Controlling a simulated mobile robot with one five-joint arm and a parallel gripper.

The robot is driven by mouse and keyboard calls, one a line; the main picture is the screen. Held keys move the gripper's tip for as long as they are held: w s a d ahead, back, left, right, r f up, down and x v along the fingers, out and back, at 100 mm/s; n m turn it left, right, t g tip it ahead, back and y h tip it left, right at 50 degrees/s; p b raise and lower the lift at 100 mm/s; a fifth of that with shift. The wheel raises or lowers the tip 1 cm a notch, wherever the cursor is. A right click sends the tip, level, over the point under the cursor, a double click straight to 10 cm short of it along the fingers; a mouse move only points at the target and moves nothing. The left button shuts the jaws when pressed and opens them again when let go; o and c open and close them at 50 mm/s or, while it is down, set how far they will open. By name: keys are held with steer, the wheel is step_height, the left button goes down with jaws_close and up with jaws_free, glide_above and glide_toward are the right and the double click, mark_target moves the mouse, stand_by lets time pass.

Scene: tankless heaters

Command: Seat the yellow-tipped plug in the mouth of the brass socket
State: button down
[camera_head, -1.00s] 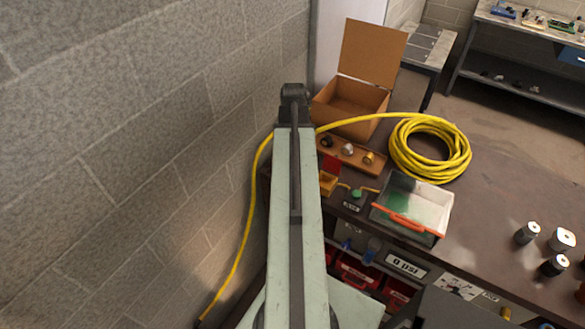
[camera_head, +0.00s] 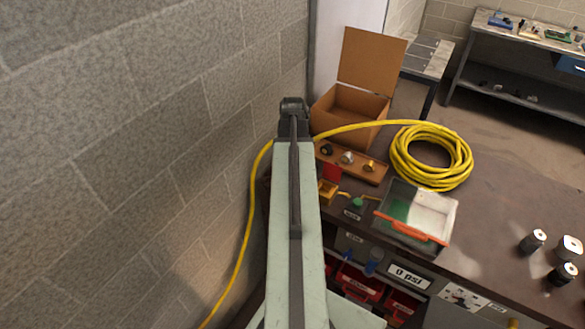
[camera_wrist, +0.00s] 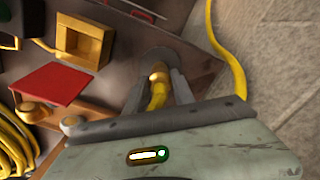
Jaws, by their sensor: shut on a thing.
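In the wrist view my gripper (camera_wrist: 159,92) is shut on a yellow piece with a brass-coloured rounded end (camera_wrist: 157,72), taken as the yellow-tipped plug. A grey round disc lies just beyond that end; I cannot tell whether they touch. The brass socket (camera_head: 370,165) is the right one of three fittings on a wooden board (camera_head: 360,175) in the head view. In the wrist view it looks like the brass fitting (camera_wrist: 33,112) at lower left, well apart from the held piece. Its mouth is too small to make out. In the head view my arm hides the gripper.
A yellow cable coil (camera_head: 432,158) sits right of the board; its cable runs behind my arm along the block wall. An open cardboard box (camera_head: 345,112), a small yellow box (camera_head: 328,192) with a red lid and a grey tray (camera_head: 445,213) stand nearby.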

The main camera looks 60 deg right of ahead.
step_height(320, 180, up, 18)
steer(key=p, duration=1.7)
steer(key=shift+p, duration=0.4)
steer(key=shift+f, duration=0.1)
